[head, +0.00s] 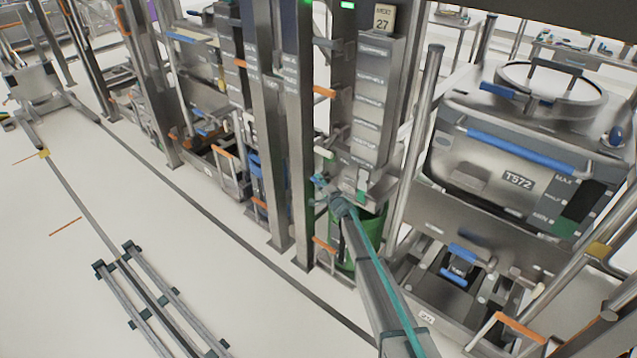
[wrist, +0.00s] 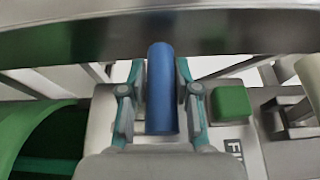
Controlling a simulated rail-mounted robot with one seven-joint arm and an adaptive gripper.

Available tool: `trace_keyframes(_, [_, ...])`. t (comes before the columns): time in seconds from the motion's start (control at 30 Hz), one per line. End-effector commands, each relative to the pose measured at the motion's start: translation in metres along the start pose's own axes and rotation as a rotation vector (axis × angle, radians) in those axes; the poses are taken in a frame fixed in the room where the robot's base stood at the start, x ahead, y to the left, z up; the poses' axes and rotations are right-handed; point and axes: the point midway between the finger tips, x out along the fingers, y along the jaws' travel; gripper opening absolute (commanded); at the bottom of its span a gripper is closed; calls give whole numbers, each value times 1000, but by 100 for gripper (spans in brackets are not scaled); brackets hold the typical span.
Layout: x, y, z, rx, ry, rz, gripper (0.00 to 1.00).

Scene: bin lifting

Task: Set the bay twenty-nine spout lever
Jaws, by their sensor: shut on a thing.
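In the wrist view my gripper (wrist: 161,95) has one teal-and-grey finger on each side of a blue cylindrical lever handle (wrist: 161,75) and is shut on it. The handle points up the picture, towards a dark metal bar. In the head view my gripper (head: 322,188) is at the front of a tall bay column, just above a green bin (head: 368,232). The sign (head: 383,18) on that column appears to read 27. The lever is mostly hidden by my gripper there.
A green square button (wrist: 231,102) sits right of the handle, beside partly hidden lettering. A green round rim (wrist: 38,128) is at left. In the head view a large lidded vessel marked T372 (head: 519,180) stands right, among posts and orange handles. The floor at left is largely open, with rails.

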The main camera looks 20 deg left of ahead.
Motion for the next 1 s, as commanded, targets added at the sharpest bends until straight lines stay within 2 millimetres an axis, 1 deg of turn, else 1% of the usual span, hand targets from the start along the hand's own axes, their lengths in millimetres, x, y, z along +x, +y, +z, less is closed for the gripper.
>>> trace_keyframes(0.03, [2,-6,-5,-6,3,-6,0])
trace_keyframes(0.13, [2,-6,-5,-5,4,-6,0])
trace_keyframes(0.17, [2,-6,-5,-5,4,-7,34])
trace_keyframes(0.2, [2,-6,-5,-5,4,-6,41])
trace_keyframes(0.27, [2,-6,-5,-4,5,-5,51])
trace_keyframes(0.3, [2,-5,-5,-3,5,-5,54])
trace_keyframes(0.57, [1,-3,-3,-1,3,-2,54])
trace_keyframes(0.73, [-6,-2,-2,-1,3,-2,54])
trace_keyframes(0.87, [-20,-3,-2,-1,3,-1,54])
trace_keyframes(1.0, [-43,-3,-2,0,4,-1,54])
